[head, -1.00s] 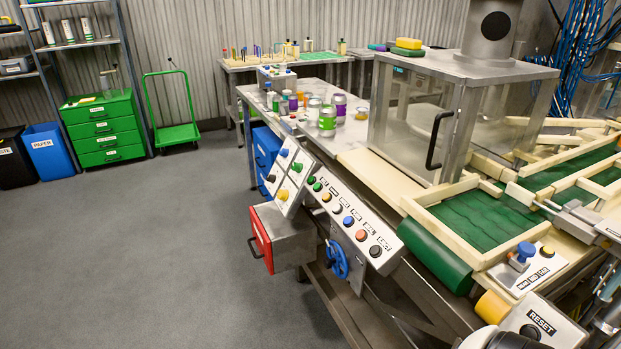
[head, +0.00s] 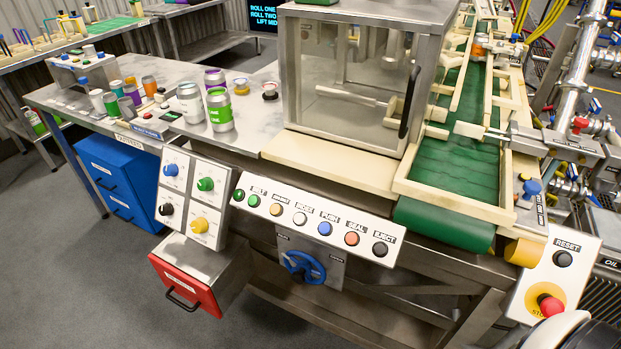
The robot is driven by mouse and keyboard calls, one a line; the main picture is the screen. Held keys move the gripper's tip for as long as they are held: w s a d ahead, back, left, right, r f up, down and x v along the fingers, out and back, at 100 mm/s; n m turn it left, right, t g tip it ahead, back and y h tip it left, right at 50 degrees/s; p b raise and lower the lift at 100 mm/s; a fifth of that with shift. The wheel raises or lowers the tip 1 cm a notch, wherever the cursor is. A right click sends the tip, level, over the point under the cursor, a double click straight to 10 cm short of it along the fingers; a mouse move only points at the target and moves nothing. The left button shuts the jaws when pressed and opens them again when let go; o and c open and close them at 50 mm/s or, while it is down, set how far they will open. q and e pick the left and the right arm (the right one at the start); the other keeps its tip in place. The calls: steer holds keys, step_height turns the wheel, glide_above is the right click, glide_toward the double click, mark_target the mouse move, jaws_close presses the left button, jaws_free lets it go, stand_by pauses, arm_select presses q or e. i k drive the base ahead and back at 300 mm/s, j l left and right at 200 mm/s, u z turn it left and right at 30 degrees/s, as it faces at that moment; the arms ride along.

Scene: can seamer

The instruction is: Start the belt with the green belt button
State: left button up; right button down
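The sloped white control panel (head: 315,225) runs along the front of the machine in the head view. At its left end are two green buttons, one at the edge (head: 238,194) and one beside it (head: 254,200). The BELT label sits just above this pair; which of the two it names I cannot tell for sure. The green conveyor belt (head: 457,165) runs back from a roller at the machine's front right. Neither of my grippers is in view.
Other buttons follow along the panel, with a blue handwheel (head: 303,266) below. A knob panel (head: 190,198) and a red drawer (head: 187,287) stand to the left. A red stop button (head: 551,305) is at lower right. Cans (head: 219,109) stand on the table. Floor at lower left is clear.

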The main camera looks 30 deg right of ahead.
mark_target(254, 201)
steer(key=i+j+z, duration=0.15)
steer(key=j+z, duration=1.05)
steer(key=j, duration=0.15)
steer(key=i+j, duration=0.05)
